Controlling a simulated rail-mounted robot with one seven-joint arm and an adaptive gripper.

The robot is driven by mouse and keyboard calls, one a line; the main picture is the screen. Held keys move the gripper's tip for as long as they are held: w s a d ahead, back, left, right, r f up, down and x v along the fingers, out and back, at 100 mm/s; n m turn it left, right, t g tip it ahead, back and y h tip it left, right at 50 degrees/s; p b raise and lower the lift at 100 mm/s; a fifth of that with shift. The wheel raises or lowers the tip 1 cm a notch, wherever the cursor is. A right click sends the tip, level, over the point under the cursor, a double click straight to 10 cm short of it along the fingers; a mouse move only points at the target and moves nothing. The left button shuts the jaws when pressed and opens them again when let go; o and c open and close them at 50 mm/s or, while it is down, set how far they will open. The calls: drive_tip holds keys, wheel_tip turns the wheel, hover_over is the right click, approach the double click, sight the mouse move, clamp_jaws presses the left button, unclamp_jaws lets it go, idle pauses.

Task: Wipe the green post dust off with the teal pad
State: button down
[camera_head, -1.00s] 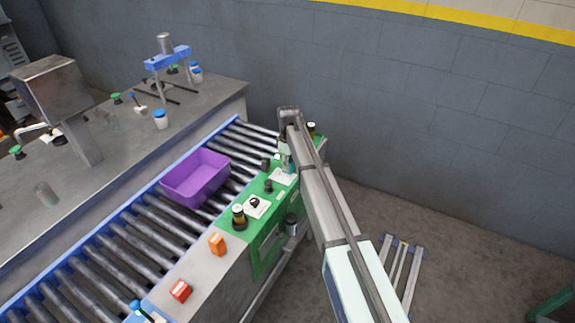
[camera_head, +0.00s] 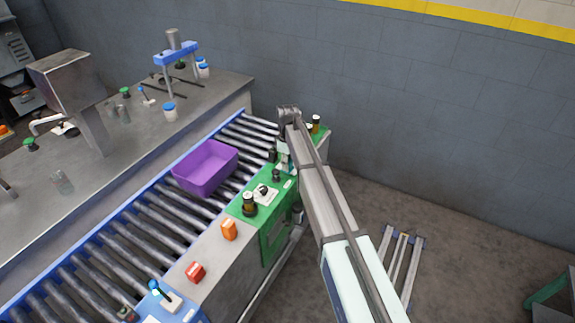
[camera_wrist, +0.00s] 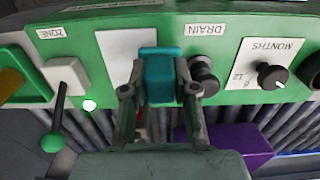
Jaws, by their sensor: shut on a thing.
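My gripper (camera_wrist: 160,92) is shut on the teal pad (camera_wrist: 158,72), in the middle of the wrist view. The pad is in front of the green control panel (camera_wrist: 222,90), overlapping the right side of a blank white plate (camera_wrist: 112,48). I cannot tell whether the pad touches the panel. In the head view, the gripper is over the far part of the green post (camera_head: 275,240), largely hidden by my arm. I cannot make out dust on the green surface.
The panel carries a black DRAIN knob (camera_wrist: 204,76), a MONTHS dial (camera_wrist: 270,74) and a green-tipped ZONE lever (camera_wrist: 55,125). A purple bin (camera_head: 205,168) stands on the roller conveyor (camera_head: 130,230). A grey wall (camera_head: 440,120) is behind, with open floor at right.

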wheel_tip(320, 180, up, 2)
drive_tip(key=shift+w+d+r+p, duration=0.1)
drive_tip(key=shift+w+d+p, duration=0.05)
drive_tip(key=shift+p, duration=0.2)
drive_tip(key=shift+r+p, duration=1)
drive_tip(key=shift+r, duration=1.15)
